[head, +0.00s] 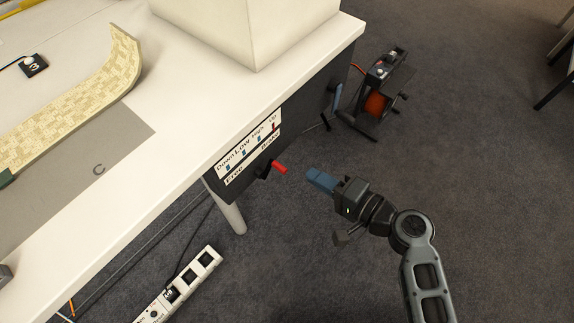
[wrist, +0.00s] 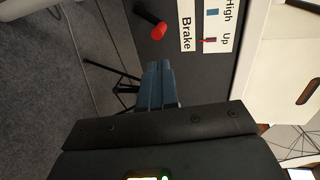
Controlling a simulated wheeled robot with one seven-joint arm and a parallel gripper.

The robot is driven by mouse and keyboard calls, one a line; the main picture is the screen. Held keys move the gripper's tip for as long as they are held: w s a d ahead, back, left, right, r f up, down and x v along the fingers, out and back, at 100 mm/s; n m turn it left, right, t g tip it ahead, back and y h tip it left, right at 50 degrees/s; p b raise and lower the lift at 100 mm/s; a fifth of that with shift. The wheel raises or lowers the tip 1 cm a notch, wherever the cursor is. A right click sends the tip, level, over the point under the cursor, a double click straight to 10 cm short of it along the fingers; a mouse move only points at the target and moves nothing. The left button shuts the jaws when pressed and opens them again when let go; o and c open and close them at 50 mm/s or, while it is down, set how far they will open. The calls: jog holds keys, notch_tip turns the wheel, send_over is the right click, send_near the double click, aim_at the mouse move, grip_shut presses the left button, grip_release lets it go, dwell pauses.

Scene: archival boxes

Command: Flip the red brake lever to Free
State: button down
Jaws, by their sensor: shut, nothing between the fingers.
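The red brake lever (head: 279,167) sticks out from the dark panel (head: 300,110) on the table's side, below the label strip (head: 246,147) reading Free and Brake. In the wrist view the red lever (wrist: 158,29) shows at the top, near the Brake end of the label (wrist: 187,32). My gripper (head: 310,177), with blue fingers, is shut and empty, just right of the lever in the head view and apart from it. In the wrist view its fingertips (wrist: 159,65) point up toward the lever, a short gap below it.
A white box (head: 255,30) stands on the white table (head: 185,110). A blue handle (head: 337,96) sits farther along the panel. A black device with a red reel (head: 378,102) stands on the floor behind. A power strip (head: 180,285) lies below.

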jog(key=b+x, duration=0.1)
jog(key=x, duration=0.8)
jog(key=shift+w+r+b, duration=0.1)
jog(key=shift+w+b, duration=0.15)
jog(key=shift+b, duration=0.05)
jog(key=shift+s+a, duration=0.8)
jog(key=shift+s, duration=0.15)
jog(key=shift+s+a, duration=0.75)
jog(key=shift+s, duration=0.2)
jog(key=s+d, duration=0.2)
jog(key=d, duration=0.4)
jog(key=shift+s+d, duration=0.35)
jog(key=shift+d, duration=0.05)
